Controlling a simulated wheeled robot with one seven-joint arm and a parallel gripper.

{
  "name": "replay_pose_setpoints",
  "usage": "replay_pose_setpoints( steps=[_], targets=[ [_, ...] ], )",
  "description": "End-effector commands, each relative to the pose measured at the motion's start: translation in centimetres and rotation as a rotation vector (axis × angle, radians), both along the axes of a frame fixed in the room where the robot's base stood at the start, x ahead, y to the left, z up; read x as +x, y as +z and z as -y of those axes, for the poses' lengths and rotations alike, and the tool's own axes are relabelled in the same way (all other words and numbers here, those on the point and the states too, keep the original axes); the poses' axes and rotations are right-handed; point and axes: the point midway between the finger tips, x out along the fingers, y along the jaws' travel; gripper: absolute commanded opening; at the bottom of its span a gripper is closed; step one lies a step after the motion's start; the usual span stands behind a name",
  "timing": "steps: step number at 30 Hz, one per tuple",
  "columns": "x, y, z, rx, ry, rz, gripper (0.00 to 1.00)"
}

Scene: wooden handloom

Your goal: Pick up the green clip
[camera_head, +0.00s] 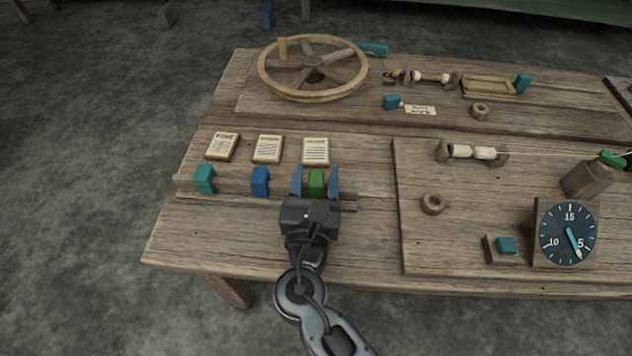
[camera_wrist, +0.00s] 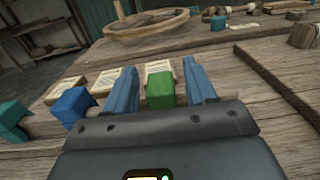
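The green clip (camera_head: 316,184) sits on the wooden rail at the front left of the table, in line with a blue clip (camera_head: 260,181) and a teal clip (camera_head: 204,179). My gripper (camera_head: 316,180) is at the green clip, its two blue fingers apart, one on each side of it. In the wrist view the green clip (camera_wrist: 160,89) stands between the open fingers (camera_wrist: 162,90), with a gap visible at least on the right. Its lower part is hidden by the gripper body.
Three cards, one of them the right card (camera_head: 316,151), lie behind the clips. A dial (camera_head: 567,234) and a wooden ring (camera_head: 433,204) are to the right. The table front left of my arm is clear.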

Motion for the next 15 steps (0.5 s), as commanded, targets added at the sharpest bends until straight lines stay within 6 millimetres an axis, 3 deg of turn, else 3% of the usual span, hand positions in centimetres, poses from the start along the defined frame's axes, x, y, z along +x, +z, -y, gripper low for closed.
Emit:
replay_pose_setpoints(
  steps=[2, 15],
  targets=[
    [-0.01, 0.00, 0.00, 0.000, 0.000, 0.000, 0.47],
    [-0.03, -0.01, 0.00, 0.001, 0.000, 0.000, 0.05]
  ],
)
